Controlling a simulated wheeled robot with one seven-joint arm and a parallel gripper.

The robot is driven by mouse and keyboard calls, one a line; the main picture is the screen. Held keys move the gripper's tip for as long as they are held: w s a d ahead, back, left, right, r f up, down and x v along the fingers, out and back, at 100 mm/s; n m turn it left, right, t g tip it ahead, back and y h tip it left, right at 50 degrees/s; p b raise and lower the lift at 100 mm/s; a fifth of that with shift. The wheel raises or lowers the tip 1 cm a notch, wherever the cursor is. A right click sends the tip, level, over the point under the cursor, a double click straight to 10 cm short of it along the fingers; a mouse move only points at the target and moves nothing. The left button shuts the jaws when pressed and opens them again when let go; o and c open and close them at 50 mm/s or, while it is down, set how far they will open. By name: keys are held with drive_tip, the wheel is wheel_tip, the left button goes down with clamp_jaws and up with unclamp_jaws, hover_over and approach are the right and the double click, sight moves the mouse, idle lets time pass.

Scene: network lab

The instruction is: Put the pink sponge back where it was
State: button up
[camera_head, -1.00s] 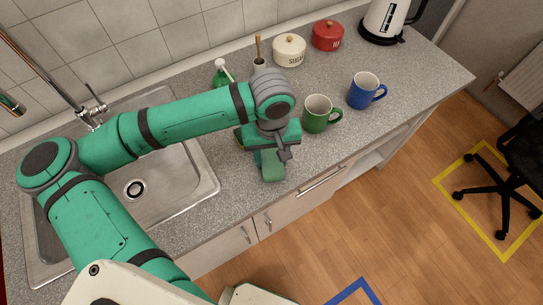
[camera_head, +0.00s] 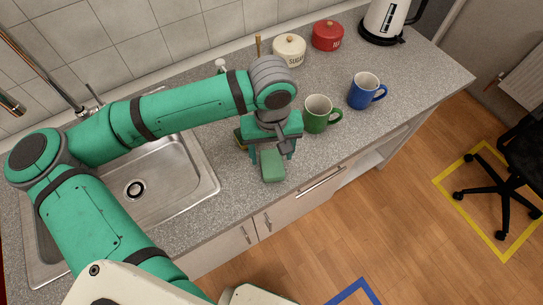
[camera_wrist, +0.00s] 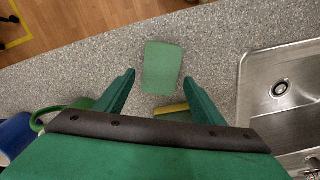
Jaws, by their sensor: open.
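A green sponge (camera_head: 272,166) lies flat on the grey counter near its front edge, right of the sink. It also shows in the wrist view (camera_wrist: 162,67), beyond and between my fingertips. My gripper (camera_head: 271,154) is open and empty above the counter, just behind the sponge as the head view shows it; the fingers also show in the wrist view (camera_wrist: 159,77). A second sponge with a yellow layer and a green layer (camera_wrist: 172,109) lies nearer the gripper body, partly hidden by it; only its edge shows in the head view (camera_head: 239,138). I see no pink sponge.
A green mug (camera_head: 317,115) stands close right of my gripper, with a blue mug (camera_head: 364,92) beyond. The steel sink (camera_head: 185,190) is at left. Cream (camera_head: 289,50) and red (camera_head: 327,36) canisters and a kettle (camera_head: 385,20) stand behind. Bare counter lies left of the green sponge.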

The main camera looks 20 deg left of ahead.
sight(272, 159)
wheel_tip(272, 159, up, 9)
idle(0.3)
idle(0.5)
